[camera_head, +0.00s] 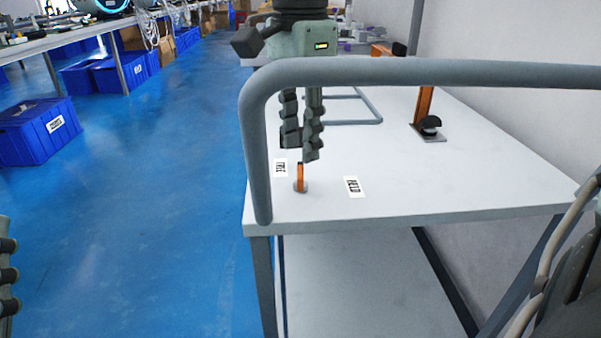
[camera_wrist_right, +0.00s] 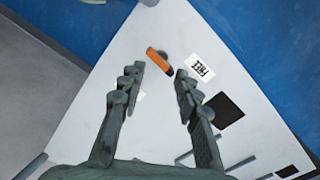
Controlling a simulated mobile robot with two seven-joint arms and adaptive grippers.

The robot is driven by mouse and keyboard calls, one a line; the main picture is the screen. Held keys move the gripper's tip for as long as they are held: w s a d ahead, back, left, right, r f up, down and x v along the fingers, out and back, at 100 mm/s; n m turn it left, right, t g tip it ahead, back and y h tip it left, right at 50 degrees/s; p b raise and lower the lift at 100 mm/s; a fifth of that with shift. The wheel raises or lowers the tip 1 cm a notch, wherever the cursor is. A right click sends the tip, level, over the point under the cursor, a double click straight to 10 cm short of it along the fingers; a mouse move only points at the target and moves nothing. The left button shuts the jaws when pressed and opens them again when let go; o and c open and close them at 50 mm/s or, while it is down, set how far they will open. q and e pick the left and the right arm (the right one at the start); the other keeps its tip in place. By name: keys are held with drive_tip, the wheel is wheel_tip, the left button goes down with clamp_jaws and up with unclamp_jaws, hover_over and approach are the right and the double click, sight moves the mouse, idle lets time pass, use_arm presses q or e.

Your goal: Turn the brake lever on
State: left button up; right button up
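The brake lever (camera_head: 300,178) is a small orange bar on a round grey base near the front left corner of the white table. A "FREE" label (camera_head: 281,168) lies to its left and a "HELD" label (camera_head: 354,187) to its right. My right gripper (camera_head: 302,152) hangs above the lever, pointing down. In the wrist view my right gripper (camera_wrist_right: 160,71) is open, its fingers apart, with the lever (camera_wrist_right: 157,58) showing in line with the gap between them. Whether they touch it cannot be told. My left gripper (camera_head: 8,275) shows only partly at the left edge.
A grey tubular rail (camera_head: 430,72) crosses in front of the table, its leg (camera_head: 257,165) left of the lever. An orange post (camera_head: 423,104) stands at the back right. Blue crates (camera_head: 40,131) stand at left. The table's right front surface (camera_head: 470,180) is clear.

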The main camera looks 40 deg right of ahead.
sight(300, 170)
drive_tip(key=n+p, duration=0.2)
drive_tip(key=n, duration=0.3)
drive_tip(key=shift+r, duration=0.1)
drive_tip(key=n+p, duration=0.1)
drive_tip(key=n, duration=0.2)
use_arm(q)
drive_tip(key=w+a+f+g+y+p, duration=0.1)
drive_tip(key=w+f+g+y, duration=0.25)
drive_tip(key=f+g, duration=0.8)
use_arm(e)
drive_tip(key=n, duration=0.3)
drive_tip(key=shift+f, duration=0.3)
wheel_tip(300, 170, down, 2)
drive_tip(key=shift+f+b, duration=0.25)
drive_tip(key=shift+b, duration=0.85)
drive_tip(key=shift+f+b, duration=0.65)
drive_tip(key=shift+f, duration=0.15)
use_arm(q)
drive_tip(key=s+d+r+t+h, duration=0.1)
drive_tip(key=s+r+t+h, duration=0.2)
drive_tip(key=r+t, duration=0.8)
drive_tip(key=shift+s+r+h+b, duration=0.15)
drive_tip(key=shift+h+b, duration=0.2)
drive_tip(key=shift+h, duration=0.1)
use_arm(e)
drive_tip(key=shift+f, duration=0.45)
